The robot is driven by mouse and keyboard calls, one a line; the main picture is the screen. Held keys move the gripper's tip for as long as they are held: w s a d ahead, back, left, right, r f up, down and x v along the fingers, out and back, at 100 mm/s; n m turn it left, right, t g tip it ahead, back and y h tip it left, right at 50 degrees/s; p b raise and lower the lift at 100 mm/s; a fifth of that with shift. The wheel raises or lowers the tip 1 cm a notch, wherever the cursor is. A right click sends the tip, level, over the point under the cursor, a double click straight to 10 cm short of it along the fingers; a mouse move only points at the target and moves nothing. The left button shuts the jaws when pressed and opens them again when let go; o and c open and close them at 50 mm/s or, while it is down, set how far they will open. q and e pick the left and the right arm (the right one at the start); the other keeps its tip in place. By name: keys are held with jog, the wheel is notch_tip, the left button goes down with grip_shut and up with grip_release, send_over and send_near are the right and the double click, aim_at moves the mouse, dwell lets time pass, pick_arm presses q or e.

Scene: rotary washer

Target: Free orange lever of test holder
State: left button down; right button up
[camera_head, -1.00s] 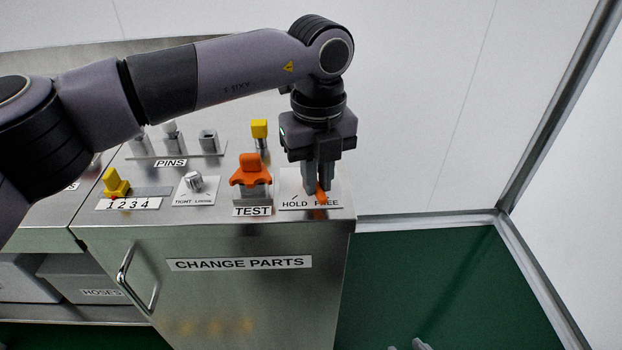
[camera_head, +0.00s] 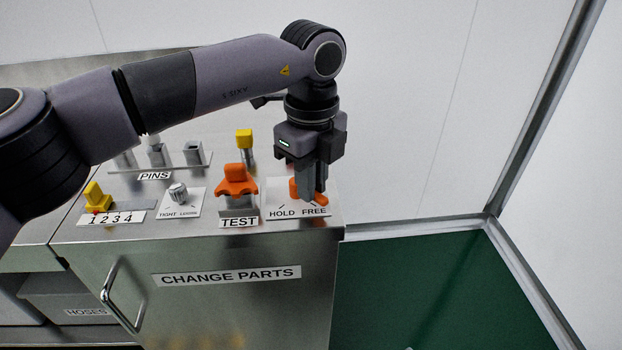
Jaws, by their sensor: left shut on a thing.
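The orange lever (camera_head: 294,188) sits on a pale plate (camera_head: 276,200) marked HOLD and FREE, at the right end of the steel bench top. Its tip shows on the FREE side, to the right of the fingers. My left gripper (camera_head: 311,196) points down and is shut on the lever, its fingers hiding the lever's middle. The test holder (camera_head: 238,202), a grey block with an orange piece (camera_head: 237,181) on it, stands just left of the plate above the TEST label. My right gripper is not in view.
Left of the holder are a small knob (camera_head: 178,192) marked TIGHT and LOOSE and a yellow slider piece (camera_head: 97,197). A yellow-topped pin (camera_head: 244,140) stands behind the holder. A cabinet handle (camera_head: 122,296) sticks out below. A wall rises behind.

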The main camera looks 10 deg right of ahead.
pick_arm(q)
jog(key=c, duration=1.1)
grip_release()
notch_tip(320, 180, up, 7)
jog(key=shift+r, duration=0.1)
